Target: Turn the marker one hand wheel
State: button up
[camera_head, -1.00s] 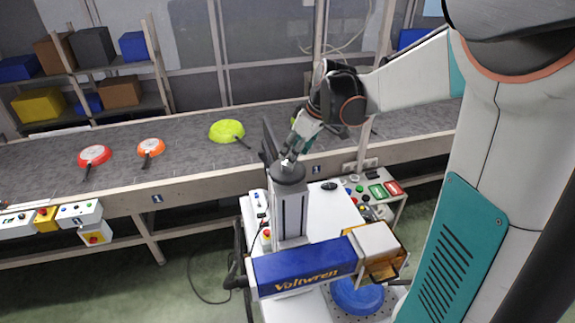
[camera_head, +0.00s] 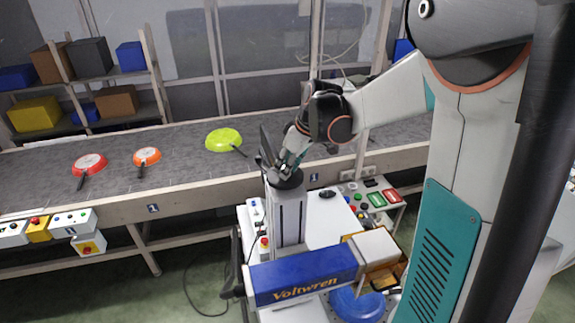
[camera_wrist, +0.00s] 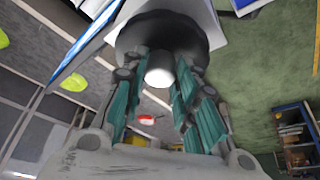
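A dark round hand wheel (camera_head: 285,180) sits on top of a grey column in the middle of the head view. My gripper (camera_head: 287,168) points down at it from above, at its upper side. In the wrist view the wheel is a black disc (camera_wrist: 150,32) with a pale round knob (camera_wrist: 160,70). The teal fingers of my gripper (camera_wrist: 159,75) stand apart on both sides of the knob. I cannot tell whether they touch it. No number mark shows on the wheel itself.
A button panel (camera_head: 372,199) stands right of the column.

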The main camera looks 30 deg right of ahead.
jog(key=shift+m, duration=0.3)
jog(key=m+b, duration=0.1)
jog(key=m+h+b, duration=0.1)
jog(key=m, duration=0.1)
jog(key=shift+a+f+m+h+b, duration=0.1)
jog(key=shift+a+m+h+b, duration=0.1)
jog(key=shift+m+h+b, duration=0.15)
jog(key=m+h+b, duration=0.1)
jog(key=m, duration=0.1)
jog(key=m+b, duration=0.1)
jog(key=m, duration=0.1)
jog(key=shift+a+h, duration=0.15)
jog(key=shift+h, duration=0.2)
jog(key=m+b, duration=0.1)
jog(key=m, duration=0.1)
jog(key=m+h+b, duration=0.1)
jog(key=m, duration=0.2)
jog(key=shift+w+a+g, duration=0.1)
jog(key=shift+a+g, duration=0.05)
jog(key=shift+g, duration=0.15)
jog(key=shift+w+a+m+g+h+b, duration=0.1)
jog(key=shift+m+g+h+b, duration=0.25)
jog(key=shift+m, duration=0.75)
jog(key=shift+m+g+h+b, duration=0.35)
jog(key=shift+m, duration=0.7)
jog(key=o, duration=1.1)
